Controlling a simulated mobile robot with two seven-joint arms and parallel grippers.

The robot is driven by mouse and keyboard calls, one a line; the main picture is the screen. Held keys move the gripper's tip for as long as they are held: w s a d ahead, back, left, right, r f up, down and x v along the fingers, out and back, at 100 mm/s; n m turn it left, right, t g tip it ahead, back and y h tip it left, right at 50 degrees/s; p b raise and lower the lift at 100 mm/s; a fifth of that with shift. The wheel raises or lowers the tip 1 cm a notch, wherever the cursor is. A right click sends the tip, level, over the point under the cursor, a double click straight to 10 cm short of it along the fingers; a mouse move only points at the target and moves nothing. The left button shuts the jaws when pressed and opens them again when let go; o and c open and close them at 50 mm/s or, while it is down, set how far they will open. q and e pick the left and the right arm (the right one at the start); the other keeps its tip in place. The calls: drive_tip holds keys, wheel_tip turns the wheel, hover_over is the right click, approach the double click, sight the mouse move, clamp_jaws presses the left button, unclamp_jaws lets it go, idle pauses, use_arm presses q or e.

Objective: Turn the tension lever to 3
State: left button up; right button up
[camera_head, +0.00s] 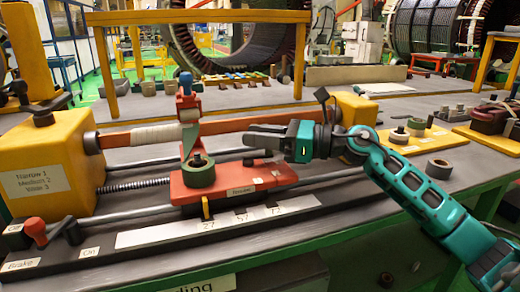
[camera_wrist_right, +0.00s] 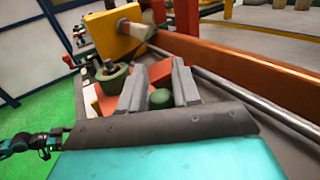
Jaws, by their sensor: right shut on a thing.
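The red carriage (camera_head: 225,188) sits on the rails of the winding machine. It bears a green spool (camera_head: 198,170) and a small white label too blurred to read surely. My right gripper (camera_head: 262,138) reaches in from the right, just above the carriage's right part, fingers pointing left. In the right wrist view its fingers (camera_wrist_right: 158,90) are shut on a lever with a round dark green knob (camera_wrist_right: 160,98), which looks like the tension lever. In the head view the gripper hides the lever and any numbers at it. My left gripper (camera_wrist_right: 48,141) shows small at the wrist view's left edge.
A yellow headstock (camera_head: 50,165) with a width label stands at the left. A red brake lever (camera_head: 36,231) stands at the front left. A white scale strip (camera_head: 190,226) runs before the carriage. An orange-brown shaft (camera_head: 160,134) runs behind it.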

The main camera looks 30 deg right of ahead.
drive_tip(key=o, duration=0.9)
drive_tip(key=shift+o, duration=0.2)
drive_tip(key=shift+d, duration=0.1)
drive_tip(key=shift+s+d+f, duration=0.1)
drive_tip(key=shift+s+d, duration=0.1)
drive_tip(key=shift+s, duration=0.05)
drive_tip(key=v, duration=1.2)
drive_tip(key=shift+b, duration=0.4)
